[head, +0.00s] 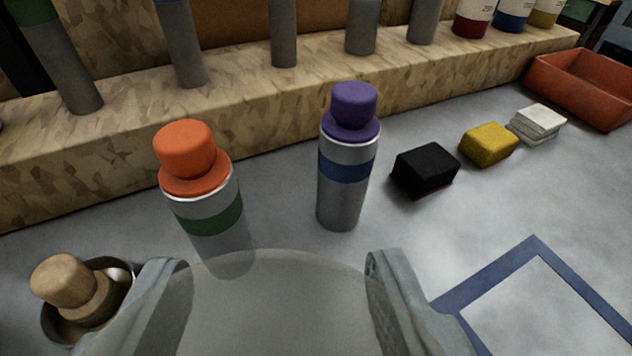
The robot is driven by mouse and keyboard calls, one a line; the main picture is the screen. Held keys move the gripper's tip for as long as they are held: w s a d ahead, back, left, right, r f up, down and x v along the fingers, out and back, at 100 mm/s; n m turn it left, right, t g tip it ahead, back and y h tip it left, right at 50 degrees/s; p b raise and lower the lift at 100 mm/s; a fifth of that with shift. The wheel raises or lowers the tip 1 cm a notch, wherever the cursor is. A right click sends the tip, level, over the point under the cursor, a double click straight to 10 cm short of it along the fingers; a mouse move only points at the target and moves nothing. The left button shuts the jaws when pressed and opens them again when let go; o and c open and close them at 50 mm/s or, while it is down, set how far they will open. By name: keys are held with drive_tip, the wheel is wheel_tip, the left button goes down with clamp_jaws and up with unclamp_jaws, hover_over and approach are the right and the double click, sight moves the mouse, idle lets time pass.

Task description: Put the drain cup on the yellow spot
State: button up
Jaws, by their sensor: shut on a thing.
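My gripper (274,263) is at the bottom of the view, with a finger on each side of a wide, pale, translucent grey cup, which I take to be the drain cup (268,310). The gripper is shut on it. Only the cup's rounded far part shows; the rest is cut off by the lower edge. The cup overlaps the foot of the orange-capped canister in the picture. No yellow spot can be made out on the floor; the only yellow thing nearby is a small block (488,144).
An orange-capped canister (208,215) and a purple-capped canister (342,195) stand ahead. A bowl (52,325) with a wooden stopper is lower left. A black block (425,171), white pads (537,124) and a red tray (582,88) lie right. A blue-outlined square (495,270) lies lower right.

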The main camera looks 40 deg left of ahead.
drive_tip(key=shift+a, duration=0.1)
drive_tip(key=shift+f, duration=4.95)
drive_tip(key=shift+f, duration=0.15)
drive_tip(key=o, duration=1.1)
drive_tip(key=shift+r, duration=0.2)
drive_tip(key=v, duration=1.2)
drive_tip(key=shift+f, duration=0.1)
drive_tip(key=shift+s, duration=0.1)
